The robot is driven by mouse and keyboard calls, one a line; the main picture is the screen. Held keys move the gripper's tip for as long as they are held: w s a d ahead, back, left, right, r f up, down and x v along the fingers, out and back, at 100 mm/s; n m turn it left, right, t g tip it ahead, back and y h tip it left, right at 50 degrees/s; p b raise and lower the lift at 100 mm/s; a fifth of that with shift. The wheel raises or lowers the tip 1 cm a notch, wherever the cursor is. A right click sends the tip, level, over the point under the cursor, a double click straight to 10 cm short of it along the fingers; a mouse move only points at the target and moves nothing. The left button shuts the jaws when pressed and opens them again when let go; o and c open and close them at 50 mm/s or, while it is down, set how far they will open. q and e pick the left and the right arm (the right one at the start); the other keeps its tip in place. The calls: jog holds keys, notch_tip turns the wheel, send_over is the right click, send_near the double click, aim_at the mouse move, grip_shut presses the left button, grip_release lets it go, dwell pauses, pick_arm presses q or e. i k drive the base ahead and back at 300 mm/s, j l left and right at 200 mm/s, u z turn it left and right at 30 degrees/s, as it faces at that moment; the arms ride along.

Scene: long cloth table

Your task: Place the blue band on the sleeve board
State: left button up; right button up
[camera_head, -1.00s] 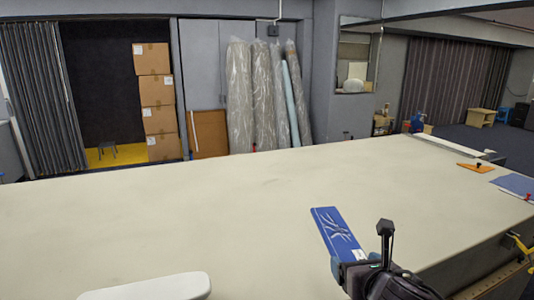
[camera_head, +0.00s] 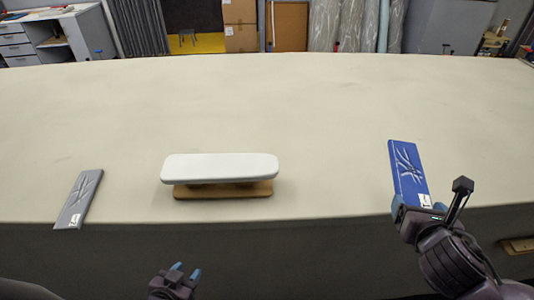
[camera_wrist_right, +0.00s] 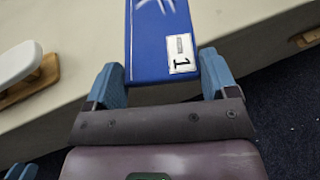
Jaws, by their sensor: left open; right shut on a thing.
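The blue band (camera_head: 408,171) is a flat blue strip with white line markings and a small white label at its near end. My right gripper (camera_head: 417,208) is shut on that near end, at the table's front edge. The right wrist view shows the blue band (camera_wrist_right: 160,45) between the two blue fingers (camera_wrist_right: 165,85). The sleeve board (camera_head: 220,168) has a white padded top on a brown wooden base and stands near the front edge, left of the band. My left gripper (camera_head: 183,275) is open and empty, below and in front of the sleeve board.
A grey band (camera_head: 78,199) with similar markings lies at the table's front left. The cream table (camera_head: 260,105) is clear behind the sleeve board and between it and the blue band. The right wrist view shows part of the sleeve board (camera_wrist_right: 18,62).

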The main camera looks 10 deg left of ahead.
aim_at(219, 165)
jog(key=i+u, duration=0.1)
jog(key=u, duration=0.9)
jog(key=i+l+u, duration=0.1)
jog(key=i+l, duration=0.1)
jog(key=i, duration=0.1)
